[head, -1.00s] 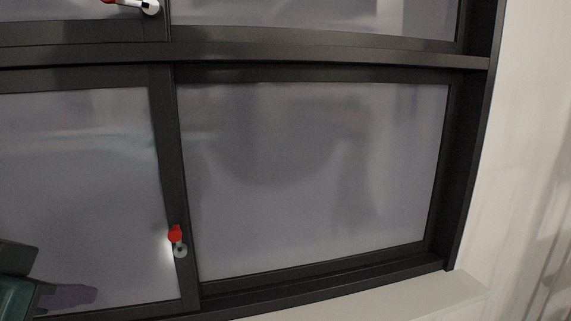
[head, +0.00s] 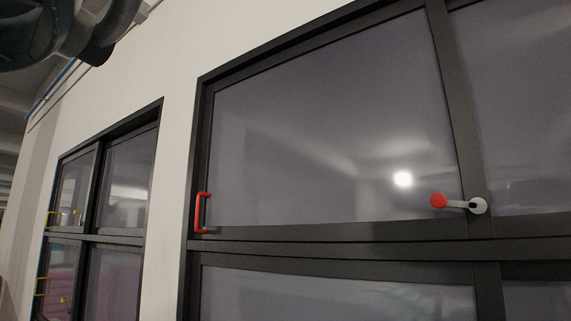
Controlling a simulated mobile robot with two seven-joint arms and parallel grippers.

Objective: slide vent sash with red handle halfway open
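In the head view, a dark-framed window fills the right side. Its upper left vent sash (head: 330,140) has a grey pane. A red bar handle (head: 202,213) stands upright at the sash's lower left corner. A lever latch with a red knob (head: 438,201) and a pale round base sits on the lower right of the sash, lying sideways. The sash's left edge is against the left jamb. A dark part of my arm shows at the upper left; neither gripper's fingers can be seen.
A second dark-framed window (head: 97,195) with yellow handles (head: 53,219) is on the left. A pale wall strip (head: 177,150) separates the two windows. Below the vent sash, a dark crossbar (head: 350,247) and lower panes (head: 340,290) run across.

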